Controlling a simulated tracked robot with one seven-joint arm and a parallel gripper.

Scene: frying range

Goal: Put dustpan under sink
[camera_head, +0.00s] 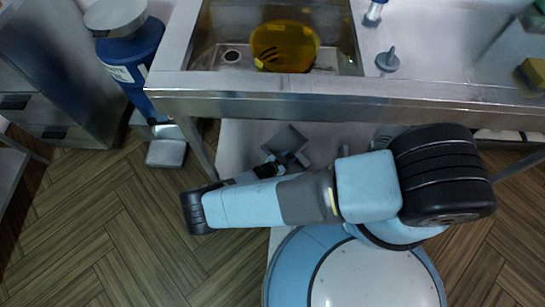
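A grey, square-edged piece (286,139), which looks like part of the dustpan, shows just below the sink counter's front edge. My gripper (288,160) is dark and small, right against this piece. My arm partly hides it, and I cannot tell whether its fingers are closed on the piece. Under the counter is a pale lower shelf (237,141). The grey piece appears over this shelf; I cannot tell if they touch.
A blue cylinder (130,62) with a white label stands left of the sink, with a grey metal box (166,152) low beside it. A steel counter leg (197,149) is left of my gripper. A yellow sponge-like block (533,72) lies on the counter. The wooden floor (110,230) at lower left is clear.

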